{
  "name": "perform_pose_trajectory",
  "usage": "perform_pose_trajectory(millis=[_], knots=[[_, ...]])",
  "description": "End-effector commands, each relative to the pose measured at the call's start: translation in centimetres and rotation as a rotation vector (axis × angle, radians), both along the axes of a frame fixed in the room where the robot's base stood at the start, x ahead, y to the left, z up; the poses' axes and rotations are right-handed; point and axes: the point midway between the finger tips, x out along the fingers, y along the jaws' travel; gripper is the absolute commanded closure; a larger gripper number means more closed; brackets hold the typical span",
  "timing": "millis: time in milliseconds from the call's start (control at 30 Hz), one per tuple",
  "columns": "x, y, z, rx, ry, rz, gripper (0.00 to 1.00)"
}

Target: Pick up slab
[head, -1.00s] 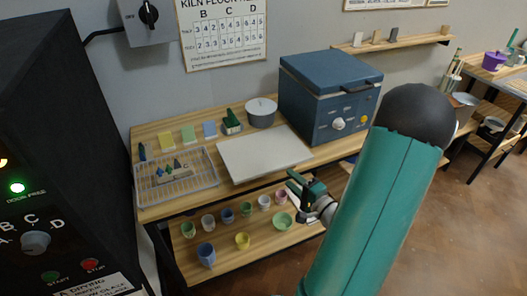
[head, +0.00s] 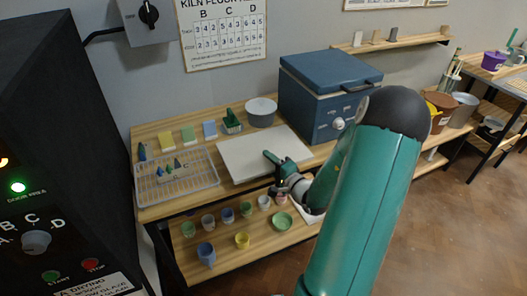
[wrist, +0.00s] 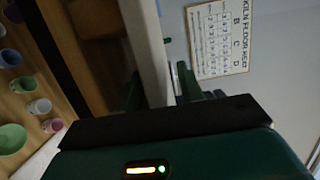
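The slab (head: 262,150) is a flat, pale, rectangular board lying on the wooden worktable, its front edge at the table's front. My gripper (head: 275,164) is at this front edge, toward the right. In the wrist view the pale slab edge (wrist: 152,55) runs between the two green fingers of my gripper (wrist: 160,88). The left finger looks close to the slab, and a gap shows before the right finger. The gripper looks open around the edge; contact is not clear.
A wire basket (head: 205,185) stands left of the slab. A blue kiln (head: 320,95) stands at the right. Several cups and a green bowl (head: 282,220) sit on the shelf below.

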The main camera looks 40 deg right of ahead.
Motion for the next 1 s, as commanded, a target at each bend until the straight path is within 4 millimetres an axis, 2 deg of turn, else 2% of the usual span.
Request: perform_pose_trajectory(millis=[67,200,267,733,1000], knots=[[0.0,0.0,0.0,0.000,0.000,0.000,0.64],[0.0,0.0,0.0,0.000,0.000,0.000,0.92],[0.0,0.0,0.0,0.000,0.000,0.000,1.00],[0.0,-0.1,0.3,-0.003,-0.004,0.001,1.00],[0.3,-0.8,2.1,-0.006,-0.005,0.007,1.00]])
